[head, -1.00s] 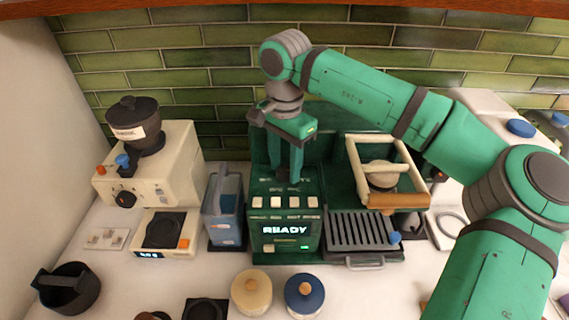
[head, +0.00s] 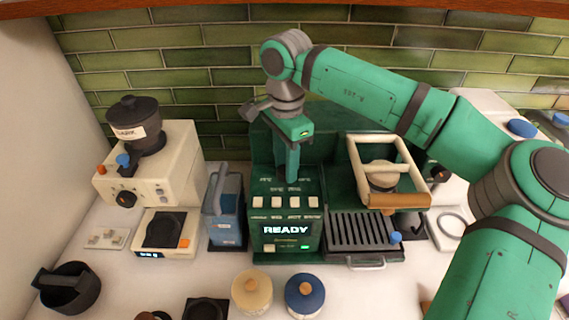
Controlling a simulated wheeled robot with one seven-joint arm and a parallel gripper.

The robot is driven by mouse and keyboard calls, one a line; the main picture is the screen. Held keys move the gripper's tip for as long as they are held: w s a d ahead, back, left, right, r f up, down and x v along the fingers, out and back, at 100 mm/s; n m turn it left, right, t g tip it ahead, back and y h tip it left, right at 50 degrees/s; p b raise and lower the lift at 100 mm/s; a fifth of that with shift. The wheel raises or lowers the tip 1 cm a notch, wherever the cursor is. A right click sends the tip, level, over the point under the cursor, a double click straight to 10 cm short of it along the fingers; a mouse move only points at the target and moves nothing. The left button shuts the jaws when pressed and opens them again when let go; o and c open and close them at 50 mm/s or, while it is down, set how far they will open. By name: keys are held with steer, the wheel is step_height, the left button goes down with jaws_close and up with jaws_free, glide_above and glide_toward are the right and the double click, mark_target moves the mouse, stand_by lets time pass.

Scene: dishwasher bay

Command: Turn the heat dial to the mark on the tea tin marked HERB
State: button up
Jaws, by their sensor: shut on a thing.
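My gripper (head: 291,178) points straight down onto the top of the green machine (head: 258,228), whose front display reads READY. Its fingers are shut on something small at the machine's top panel. This is likely the heat dial, but the fingers hide it, so its pointer and marks cannot be read. Two round tins stand in front of the machine, one with a cream lid (head: 252,288) and one with a blue lid (head: 305,290). I see no HERB lettering on either, and no tea tin mark is legible.
A cream grinder (head: 172,180) with a dark hopper stands at left. A blue jug (head: 226,208) stands close beside the machine's left side. A wooden-handled frame (head: 395,200) and drip grate (head: 360,232) lie to the right. A black cup (head: 70,287) sits front left.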

steer(key=m, duration=0.3)
steer(key=shift+m, duration=0.4)
steer(key=m, duration=0.4)
steer(key=shift+m, duration=0.3)
steer(key=m, duration=0.4)
steer(key=shift+r, duration=0.1)
steer(key=shift+w+a+m, duration=0.1)
steer(key=shift+m, duration=2)
steer(key=o, duration=0.8)
steer(key=shift+c, duration=0.2)
step_height(320, 180, up, 11)
